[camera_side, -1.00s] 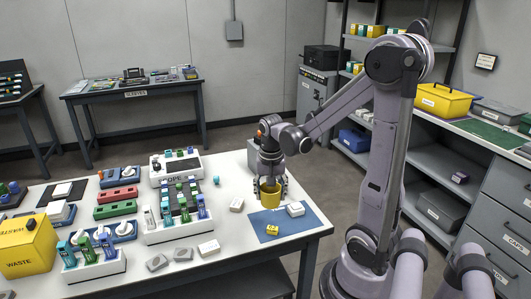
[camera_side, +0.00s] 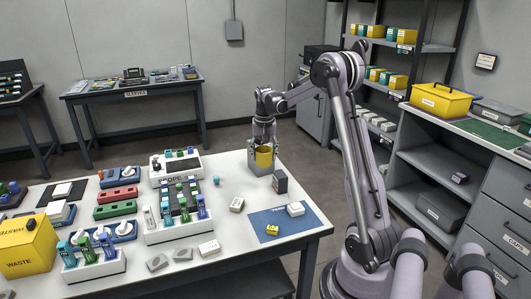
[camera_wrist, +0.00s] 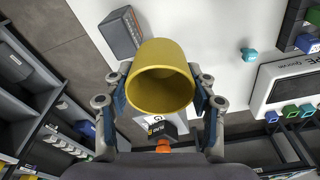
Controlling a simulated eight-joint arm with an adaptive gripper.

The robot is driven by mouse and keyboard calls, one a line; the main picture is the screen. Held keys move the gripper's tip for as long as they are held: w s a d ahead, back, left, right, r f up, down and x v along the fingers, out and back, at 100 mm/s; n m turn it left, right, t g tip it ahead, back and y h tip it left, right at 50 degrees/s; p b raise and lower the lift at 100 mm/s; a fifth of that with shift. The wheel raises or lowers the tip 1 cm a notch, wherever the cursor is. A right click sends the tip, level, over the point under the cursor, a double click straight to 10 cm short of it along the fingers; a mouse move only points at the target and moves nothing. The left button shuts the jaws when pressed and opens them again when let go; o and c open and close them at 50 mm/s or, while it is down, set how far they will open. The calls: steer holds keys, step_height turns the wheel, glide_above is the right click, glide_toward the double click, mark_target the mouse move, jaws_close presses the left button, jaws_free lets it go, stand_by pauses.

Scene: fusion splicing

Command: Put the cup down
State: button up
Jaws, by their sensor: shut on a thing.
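The yellow cup (camera_side: 264,157) is held by my gripper (camera_side: 263,146) near the far right corner of the white table. In the wrist view the cup (camera_wrist: 160,80) sits between the two fingers (camera_wrist: 160,98), which press on its sides. Its open mouth faces the wrist camera, and it looks empty.
A dark grey box (camera_side: 280,181) stands just right of the cup. A white rack marked SCOPE (camera_side: 177,168) is to its left. The blue mat (camera_side: 283,224) holds a white block (camera_side: 295,209) and a small yellow block (camera_side: 272,230). Some bare table lies left of the cup.

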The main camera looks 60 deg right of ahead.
steer(key=shift+w+d+f, duration=0.2)
steer(key=shift+w+d, duration=0.25)
steer(key=shift+d, duration=0.35)
steer(key=shift+w+f, duration=0.2)
steer(key=shift+w, duration=0.15)
steer(key=w+a+f, duration=0.1)
steer(key=w+f, duration=0.1)
steer(key=w, duration=0.1)
steer(key=w+a+f, duration=0.2)
steer(key=w, duration=0.1)
steer(key=w+a+f, duration=0.1)
steer(key=w+f, duration=0.1)
steer(key=w, duration=0.2)
steer(key=shift+a+f, duration=0.3)
steer(key=shift+a, duration=0.05)
steer(key=shift+f, duration=2)
steer(key=shift+f, duration=0.15)
steer(key=o, duration=1.3)
